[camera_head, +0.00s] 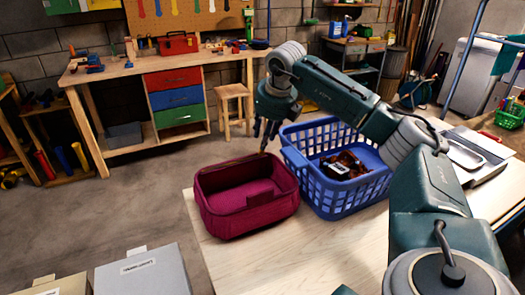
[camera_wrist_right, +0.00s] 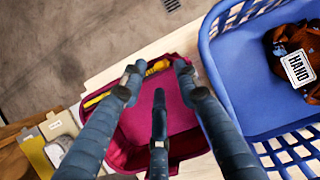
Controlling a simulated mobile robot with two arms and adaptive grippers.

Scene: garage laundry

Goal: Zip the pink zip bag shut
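The pink zip bag (camera_head: 250,218) stands on the near table at its far left corner. Its top is open and I see into its dark pink inside. In the right wrist view the bag (camera_wrist_right: 182,122) lies below the fingers, with a yellow strip (camera_wrist_right: 158,67) along its far edge; I cannot tell what the strip is. My right gripper (camera_head: 264,135) points down above the far right rim of the bag. In the right wrist view its fingers (camera_wrist_right: 157,85) are spread apart with nothing between them. My left gripper is not in view.
A blue basket (camera_head: 345,200) with a dark brown item (camera_head: 343,165) in it stands close to the bag's right. The wooden table top (camera_head: 290,255) in front is clear. Light boxes (camera_head: 145,272) stand at the lower left. A workbench (camera_head: 130,72) and stool (camera_head: 235,92) are behind.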

